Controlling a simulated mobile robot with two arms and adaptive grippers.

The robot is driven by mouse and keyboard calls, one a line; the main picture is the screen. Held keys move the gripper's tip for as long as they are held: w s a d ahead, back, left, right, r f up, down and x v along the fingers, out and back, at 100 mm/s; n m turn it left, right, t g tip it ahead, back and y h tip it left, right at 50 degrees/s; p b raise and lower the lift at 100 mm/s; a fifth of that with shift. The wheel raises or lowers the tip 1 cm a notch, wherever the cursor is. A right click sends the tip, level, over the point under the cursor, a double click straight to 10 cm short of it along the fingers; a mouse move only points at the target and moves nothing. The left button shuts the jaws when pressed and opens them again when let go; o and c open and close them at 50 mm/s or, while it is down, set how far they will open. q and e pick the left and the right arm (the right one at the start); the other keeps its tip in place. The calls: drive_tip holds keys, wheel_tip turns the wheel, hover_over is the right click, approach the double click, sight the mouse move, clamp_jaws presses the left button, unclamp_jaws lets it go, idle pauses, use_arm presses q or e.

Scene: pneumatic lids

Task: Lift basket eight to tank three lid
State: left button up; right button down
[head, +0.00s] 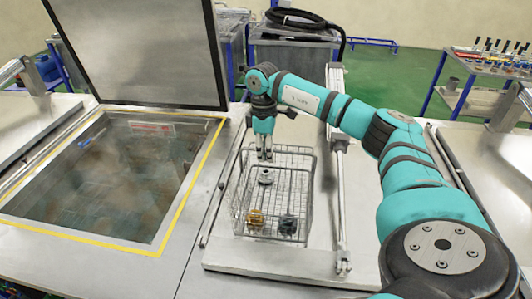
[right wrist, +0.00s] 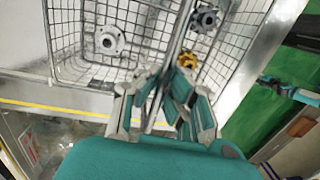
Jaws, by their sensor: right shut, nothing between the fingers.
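A wire basket (head: 310,188) stands on the metal surface right of an open tank. It holds a silver flanged part (head: 266,176), a gold part (head: 255,218) and a dark gear-like part (head: 288,224). No number is readable on it. My right gripper (head: 265,156) points down at the basket's far rim, shut and empty. In the right wrist view the shut fingers (right wrist: 166,118) show close to the wire basket (right wrist: 85,75); contact is unclear. The tank lid (head: 145,50) stands raised behind the tank opening (head: 85,190). My left gripper is out of view.
Yellow tape (head: 185,205) edges the tank opening. A rail (head: 338,170) runs right of the basket, under my right arm. A bin with a black hose (head: 305,25) stands behind. A cart with small parts (head: 490,65) is at the back right, beyond green floor.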

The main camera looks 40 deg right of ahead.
drive_tip(key=c, duration=2)
unclamp_jaws()
drive_tip(key=o, duration=0.4)
drive_tip(key=shift+o, duration=0.2)
wheel_tip(320, 180, up, 24)
drive_tip(key=w+p, duration=0.1)
drive_tip(key=p, duration=0.1)
drive_tip(key=shift+d, duration=0.25)
drive_tip(key=shift+w, duration=0.1)
